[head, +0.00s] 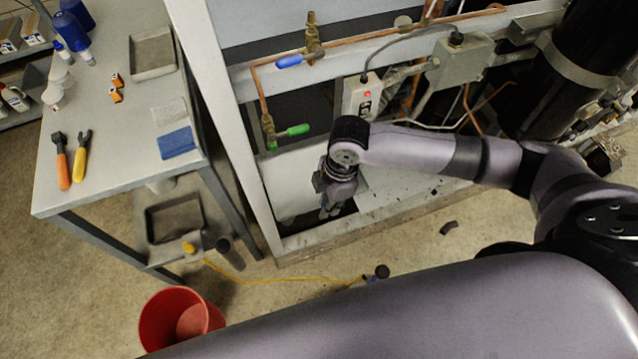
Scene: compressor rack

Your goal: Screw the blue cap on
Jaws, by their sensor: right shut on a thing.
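My right gripper (330,205) reaches down into the lower opening of the white rack frame. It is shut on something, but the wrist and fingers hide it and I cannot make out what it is. I cannot pick out the blue cap or the place it screws onto. A valve with a blue handle (290,61) is on the copper pipe above and left of the gripper. A valve with a green handle (294,131) is lower on that pipe. My left gripper is not in view.
A grey workbench (105,130) at left holds pliers, a tray (153,53), a blue cloth (177,142) and bottles. A red bucket (180,318) and a yellow hose (275,280) are on the floor. A grey switch box (361,98) and a black cylinder (550,75) are in the rack.

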